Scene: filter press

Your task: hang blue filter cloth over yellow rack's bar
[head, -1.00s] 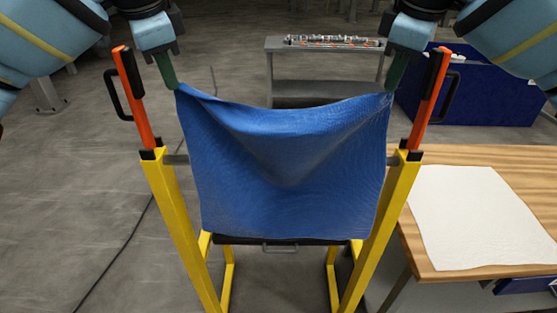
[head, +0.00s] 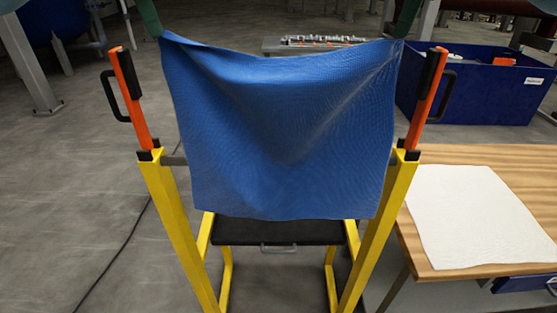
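The blue filter cloth (head: 285,135) hangs by its two upper corners, spread wide between my grippers, with a sag in the middle of its top edge. My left gripper (head: 150,18) is shut on the upper left corner. My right gripper (head: 405,18) is shut on the upper right corner. Only the green fingers show; the rest is above the picture. The yellow rack (head: 180,228) stands upright below, with orange posts on both sides.
A wooden table (head: 480,155) with a white cloth (head: 468,215) stands at the right, close to the rack. A blue bin (head: 480,92) is behind it. A grey bench (head: 275,46) with parts is farther back. Black handles (head: 113,95) stick out from the orange posts. The floor at left is mostly clear.

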